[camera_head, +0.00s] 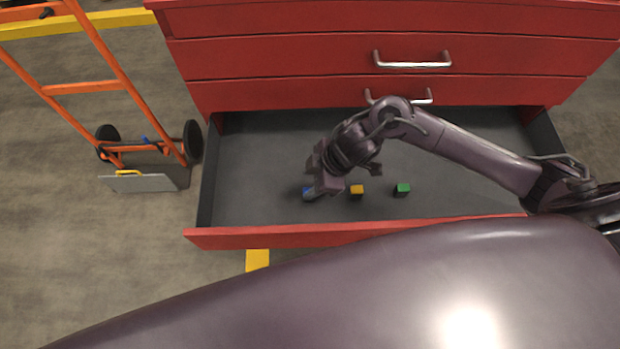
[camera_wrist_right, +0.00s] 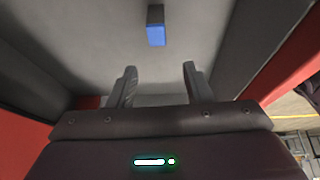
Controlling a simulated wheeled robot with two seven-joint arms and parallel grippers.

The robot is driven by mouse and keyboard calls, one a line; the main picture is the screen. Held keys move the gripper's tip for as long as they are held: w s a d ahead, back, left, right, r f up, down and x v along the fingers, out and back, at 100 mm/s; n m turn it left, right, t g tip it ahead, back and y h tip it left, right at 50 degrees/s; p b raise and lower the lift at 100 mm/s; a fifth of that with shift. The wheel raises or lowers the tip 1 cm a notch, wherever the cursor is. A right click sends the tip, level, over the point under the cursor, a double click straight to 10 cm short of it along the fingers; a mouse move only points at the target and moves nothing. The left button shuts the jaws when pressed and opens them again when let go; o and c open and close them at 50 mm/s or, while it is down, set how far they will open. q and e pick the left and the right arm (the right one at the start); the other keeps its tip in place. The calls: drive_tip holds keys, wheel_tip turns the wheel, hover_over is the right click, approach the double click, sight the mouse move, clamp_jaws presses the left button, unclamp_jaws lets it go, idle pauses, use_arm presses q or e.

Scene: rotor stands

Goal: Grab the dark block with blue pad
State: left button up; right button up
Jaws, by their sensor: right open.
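The dark block with the blue pad (camera_head: 308,192) lies in the open red drawer, leftmost of three small blocks, and my right gripper partly hides it in the head view. In the right wrist view the same block (camera_wrist_right: 156,27) lies on the grey drawer floor, ahead of the fingers and apart from them. My right gripper (camera_wrist_right: 159,84) is open with nothing between its fingers. In the head view the right gripper (camera_head: 314,190) is over the left part of the drawer, by the blue-padded block. My left gripper is not in view.
A block with a yellow pad (camera_head: 356,191) and one with a green pad (camera_head: 402,190) lie to the right in the drawer. The drawer's front wall (camera_head: 330,236) and side walls enclose them. An orange hand truck (camera_head: 85,87) stands left of the cabinet.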

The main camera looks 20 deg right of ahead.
drive_tip(key=f, duration=0.1)
drive_tip(key=d+f, duration=0.1)
drive_tip(key=f, duration=0.1)
drive_tip(key=shift+s+d+f+g+h+b, duration=0.2)
drive_tip(key=shift+g+h+b, duration=0.1)
drive_tip(key=shift+g, duration=0.1)
drive_tip(key=x, duration=0.3)
drive_tip(key=shift+w+a+f, duration=0.15)
drive_tip(key=shift+w+f, duration=0.15)
drive_tip(key=shift+w, duration=0.05)
drive_tip(key=shift+a+f+b, duration=0.15)
drive_tip(key=shift+f+b, duration=0.15)
drive_tip(key=shift+f, duration=0.1)
drive_tip(key=c, duration=0.9)
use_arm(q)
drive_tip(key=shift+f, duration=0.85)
use_arm(e)
clamp_jaws()
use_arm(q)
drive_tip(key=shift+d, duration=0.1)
use_arm(e)
drive_tip(key=shift+w, duration=0.1)
